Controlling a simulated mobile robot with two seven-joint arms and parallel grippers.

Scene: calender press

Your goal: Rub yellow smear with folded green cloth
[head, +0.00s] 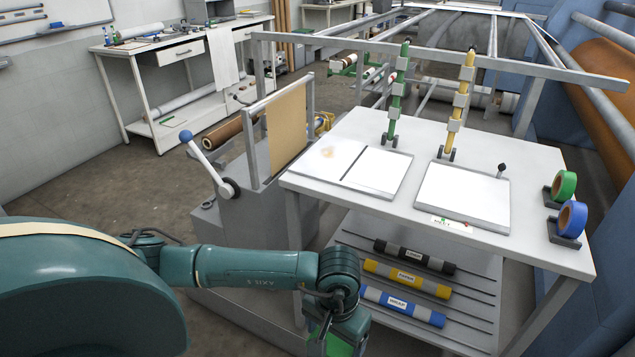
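A faint yellow smear (327,152) marks the left half of a white panel (375,174) on the white table, left of the panel's dark dividing line. My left arm reaches in from the left, and its wrist bends down at the bottom edge, in front of and below the tabletop. My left gripper (328,343) is mostly hidden and cut off by the frame. Bright green material (339,347), which may be the folded green cloth, shows right by it. I cannot tell whether the fingers hold it. My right gripper is not in view.
A second white panel (463,195) lies on the right. Green and yellow upright rods (460,100) stand behind the panels. Tape rolls (572,217) sit at the right edge. Labelled rollers (407,279) fill the lower shelf. A blue-knobbed lever (205,160) stands left of the table.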

